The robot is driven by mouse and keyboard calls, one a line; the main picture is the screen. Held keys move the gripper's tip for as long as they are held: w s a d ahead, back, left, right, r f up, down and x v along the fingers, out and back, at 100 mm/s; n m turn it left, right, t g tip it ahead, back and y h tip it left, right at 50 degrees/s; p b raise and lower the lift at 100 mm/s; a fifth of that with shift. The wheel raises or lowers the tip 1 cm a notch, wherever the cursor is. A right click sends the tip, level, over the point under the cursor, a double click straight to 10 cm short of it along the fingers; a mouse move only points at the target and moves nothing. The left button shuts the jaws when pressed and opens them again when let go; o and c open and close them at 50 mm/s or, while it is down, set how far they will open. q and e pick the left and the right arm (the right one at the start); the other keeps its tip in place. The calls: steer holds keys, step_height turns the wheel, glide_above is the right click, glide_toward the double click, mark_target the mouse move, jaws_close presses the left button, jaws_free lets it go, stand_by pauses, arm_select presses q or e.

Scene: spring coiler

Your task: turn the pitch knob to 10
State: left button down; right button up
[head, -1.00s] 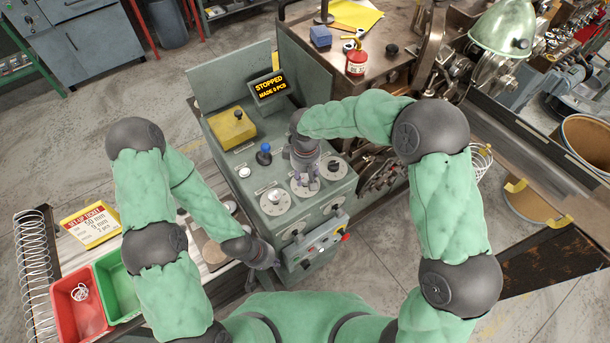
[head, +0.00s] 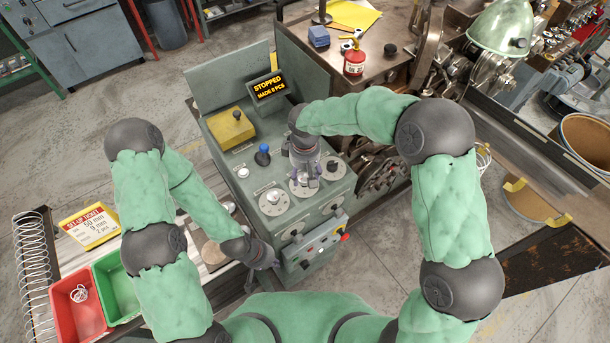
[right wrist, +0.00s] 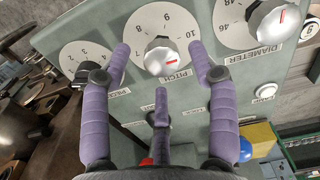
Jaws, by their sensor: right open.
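The pitch knob (right wrist: 161,57) is a silver knob with a red pointer line, on a white dial showing 8, 9 and 10, above a PITCH label. My right gripper (right wrist: 160,50) is open, with one purple finger on each side of the knob and gaps between.
The diameter knob (right wrist: 272,20) is to the right in the wrist view; a smaller dial (right wrist: 91,61) is to the left. The display (head: 269,88) reads STOPPED.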

mark_target(305, 178)
step_height(305, 178, up, 10)
steer(key=shift+r, duration=0.15)
arm_select(q)
steer(key=shift+s, duration=0.1)
arm_select(e)
steer(key=shift+s, duration=0.15)
stand_by(0.5)
